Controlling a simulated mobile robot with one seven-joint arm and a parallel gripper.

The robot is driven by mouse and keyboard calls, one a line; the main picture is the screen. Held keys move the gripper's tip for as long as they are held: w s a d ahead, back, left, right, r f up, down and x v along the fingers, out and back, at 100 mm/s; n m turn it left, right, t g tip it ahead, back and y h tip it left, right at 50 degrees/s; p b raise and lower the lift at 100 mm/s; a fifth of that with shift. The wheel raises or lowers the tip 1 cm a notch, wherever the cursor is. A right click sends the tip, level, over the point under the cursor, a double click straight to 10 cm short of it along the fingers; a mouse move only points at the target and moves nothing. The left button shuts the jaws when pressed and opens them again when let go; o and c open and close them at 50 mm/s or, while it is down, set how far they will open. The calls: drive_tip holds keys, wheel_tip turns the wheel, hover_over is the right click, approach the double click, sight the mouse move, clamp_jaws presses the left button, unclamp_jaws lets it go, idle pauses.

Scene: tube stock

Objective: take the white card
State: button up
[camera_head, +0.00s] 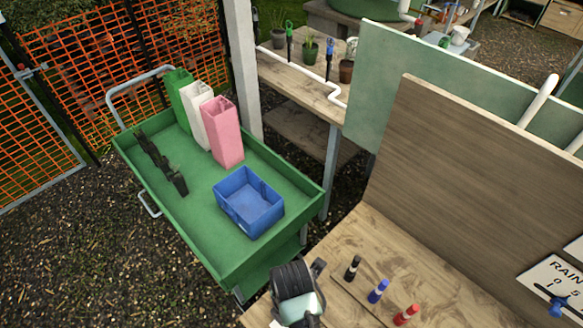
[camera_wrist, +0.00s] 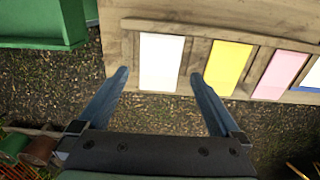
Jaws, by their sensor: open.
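The white card (camera_wrist: 161,62) shows in the wrist view as an upright-looking rectangle in a wooden frame, at the left end of a row of coloured cards. My gripper (camera_wrist: 160,76) is open. Its two blue-grey fingers show one on each side of the card's lower part in the picture, and nothing is held between them. I cannot tell how far the fingertips are from the card. I cannot make out the white card or the gripper's fingers in the head view.
A yellow card (camera_wrist: 228,67) and a pink card (camera_wrist: 280,75) sit to the right in the wooden frame (camera_wrist: 121,45). Spools (camera_wrist: 40,150) lie lower left. In the head view, a green trolley (camera_head: 205,235) holds a blue bin (camera_head: 232,208) beside a wooden bench (camera_head: 440,280).

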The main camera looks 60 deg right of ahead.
drive_tip(key=shift+f, duration=1.45)
drive_tip(key=c, duration=1.2)
drive_tip(key=shift+c, duration=0.2)
